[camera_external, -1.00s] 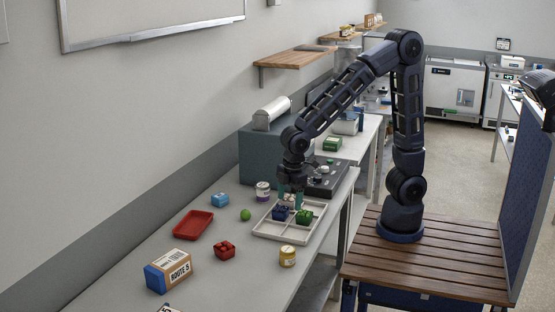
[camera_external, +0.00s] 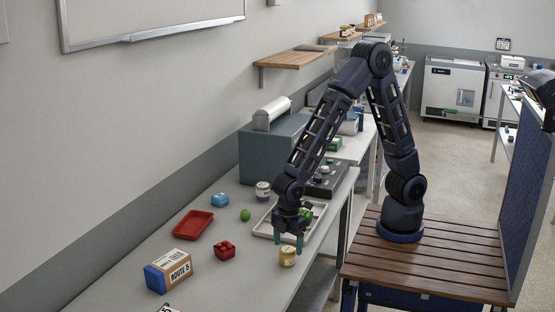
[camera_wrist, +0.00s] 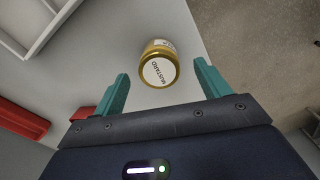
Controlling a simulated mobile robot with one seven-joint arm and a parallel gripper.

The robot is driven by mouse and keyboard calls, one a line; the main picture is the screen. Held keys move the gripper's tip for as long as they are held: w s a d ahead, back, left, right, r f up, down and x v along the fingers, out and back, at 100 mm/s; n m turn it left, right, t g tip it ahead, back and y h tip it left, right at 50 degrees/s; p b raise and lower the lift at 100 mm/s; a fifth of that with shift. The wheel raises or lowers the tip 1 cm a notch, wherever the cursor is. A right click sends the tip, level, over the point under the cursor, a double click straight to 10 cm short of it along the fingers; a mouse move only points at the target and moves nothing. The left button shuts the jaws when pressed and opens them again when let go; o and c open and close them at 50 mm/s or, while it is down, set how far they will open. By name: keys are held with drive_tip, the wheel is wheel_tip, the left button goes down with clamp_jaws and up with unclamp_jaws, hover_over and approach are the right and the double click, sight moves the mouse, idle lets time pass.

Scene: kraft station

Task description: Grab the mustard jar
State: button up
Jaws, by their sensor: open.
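The mustard jar (camera_external: 287,257) is a small yellow jar with a pale lid, standing upright near the front edge of the grey table. My gripper (camera_external: 289,242) is open and empty, above the table and close to the jar. The wrist view shows the gripper (camera_wrist: 160,85) with its fingers wide apart and not touching the jar.
A divided tray (camera_external: 262,232) with a green block lies just behind my gripper. The table edge is near the jar.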

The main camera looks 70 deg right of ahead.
sight(287, 249)
drive_tip(key=shift+w+f, duration=0.1)
drive_tip(key=shift+f, duration=2.5)
drive_tip(key=shift+c, duration=0.2)
drive_tip(key=c, duration=1.1)
drive_tip(key=shift+c, duration=0.2)
drive_tip(key=shift+r, duration=0.1)
